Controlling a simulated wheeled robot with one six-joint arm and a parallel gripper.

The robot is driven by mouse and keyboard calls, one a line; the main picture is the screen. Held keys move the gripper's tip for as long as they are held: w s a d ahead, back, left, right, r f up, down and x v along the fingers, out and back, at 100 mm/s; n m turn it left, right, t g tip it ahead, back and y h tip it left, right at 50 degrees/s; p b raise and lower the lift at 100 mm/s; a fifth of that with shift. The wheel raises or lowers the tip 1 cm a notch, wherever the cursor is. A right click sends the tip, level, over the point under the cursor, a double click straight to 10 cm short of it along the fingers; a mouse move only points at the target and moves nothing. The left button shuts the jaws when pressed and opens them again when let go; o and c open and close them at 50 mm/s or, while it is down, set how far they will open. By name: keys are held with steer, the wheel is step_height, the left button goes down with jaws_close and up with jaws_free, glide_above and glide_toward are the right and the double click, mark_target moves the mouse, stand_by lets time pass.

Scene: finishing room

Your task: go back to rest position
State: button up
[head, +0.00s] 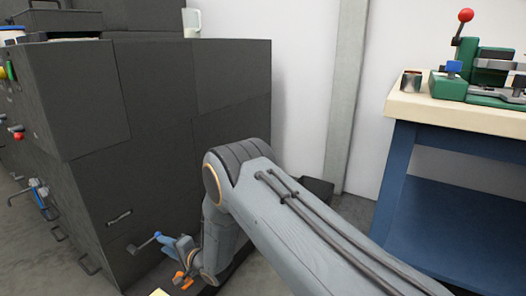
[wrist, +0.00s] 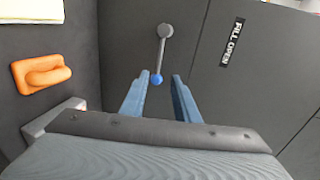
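My gripper (wrist: 160,76) is open in the wrist view, its two blue fingers apart with nothing held. A grey lever (wrist: 163,48) with a blue ball end (wrist: 157,79) shows between the fingertips, with a gap on each side. How deep the ball sits between the fingers I cannot tell. In the head view my gripper (head: 168,243) is low at the dark machine's face, beside a small lever (head: 145,244). My arm stretches forward and down from the lower right.
The dark grey machine (head: 190,150) fills the left. An orange handle (wrist: 42,76) and a "FILL OPEN" label (wrist: 232,42) flank the lever. A blue workbench (head: 450,205) stands right, bearing a green fixture (head: 480,80) and a metal cup (head: 411,81). A pillar (head: 346,90) stands behind.

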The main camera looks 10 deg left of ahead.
step_height(320, 180, up, 8)
steer(key=w+d+n+h, duration=0.1)
steer(key=w+d+h, duration=0.1)
steer(key=w+h, duration=0.1)
steer(key=s+d+r+n+h, duration=0.2)
steer(key=s+d+r+h, duration=0.1)
steer(key=d+r, duration=0.4)
steer(key=s+d+r+n+h, duration=0.2)
steer(key=s+d+r, duration=0.2)
steer(key=d+r, duration=0.3)
steer(key=s+d+r+n+g+h, duration=0.25)
steer(key=s+d+r+g, duration=0.2)
steer(key=s+d, duration=0.9)
steer(key=s+d+r+n+g+h, duration=0.25)
steer(key=s+d+r+n, duration=0.2)
steer(key=s+d, duration=0.9)
steer(key=s+d+r+m+p, duration=0.1)
steer(key=d+r+m+p, duration=0.1)
steer(key=d+r+p, duration=0.3)
steer(key=s+d+r+m+p, duration=0.1)
steer(key=d+r+p, duration=0.5)
steer(key=r+p, duration=0.7)
steer(key=s+d+r+m+p, duration=0.1)
steer(key=d+r+m+p, duration=0.2)
steer(key=p, duration=1.5)
step_height(320, 180, up, 7)
steer(key=d, duration=0.3)
steer(key=shift+s+f+m+h+p, duration=0.2)
steer(key=shift+s+m+h+p, duration=0.15)
steer(key=shift+m+h+p, duration=0.05)
